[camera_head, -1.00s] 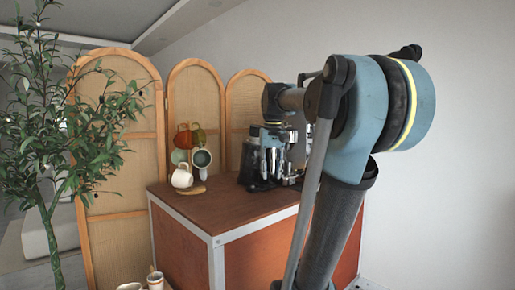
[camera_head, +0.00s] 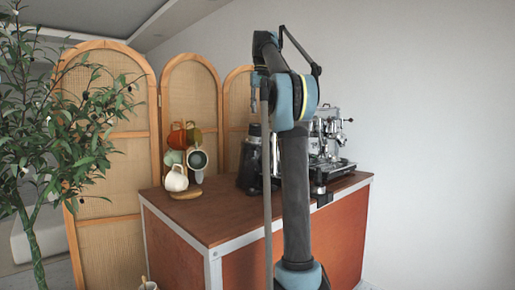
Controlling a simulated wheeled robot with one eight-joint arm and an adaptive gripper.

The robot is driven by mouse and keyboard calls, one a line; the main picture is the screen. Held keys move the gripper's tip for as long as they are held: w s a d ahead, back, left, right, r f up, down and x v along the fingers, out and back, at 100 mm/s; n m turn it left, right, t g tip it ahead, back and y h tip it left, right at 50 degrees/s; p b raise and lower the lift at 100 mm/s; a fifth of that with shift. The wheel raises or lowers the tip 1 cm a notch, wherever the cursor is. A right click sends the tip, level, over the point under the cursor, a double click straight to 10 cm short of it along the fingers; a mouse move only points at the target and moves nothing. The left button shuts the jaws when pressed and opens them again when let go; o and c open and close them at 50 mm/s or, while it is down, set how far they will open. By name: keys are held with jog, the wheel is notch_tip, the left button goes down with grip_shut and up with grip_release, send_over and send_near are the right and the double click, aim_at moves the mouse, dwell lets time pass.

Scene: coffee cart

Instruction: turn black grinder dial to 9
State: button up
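The black grinder (camera_head: 249,166) stands upright on the brown counter top (camera_head: 225,218), toward its back. My arm covers its right side. Its dial and any numbers are too small or hidden to make out. My gripper (camera_head: 254,104) hangs from the end of my raised arm and appears just above the grinder's top in the picture. It looks apart from the grinder, though the depth between them is unclear. The gripper is small and partly blurred into the arm, so its fingers cannot be told open or shut.
A silver espresso machine (camera_head: 328,142) stands on the counter right of my arm. A folding screen (camera_head: 190,88) is behind, a leafy plant (camera_head: 62,130) at left. The front-left counter is bare.

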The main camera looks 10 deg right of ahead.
send_near(258, 148)
jog(key=f, duration=0.8)
jog(key=shift+s+a+f, duration=0.15)
jog(key=shift+s+f, duration=0.05)
dwell(0.3)
grip_shut()
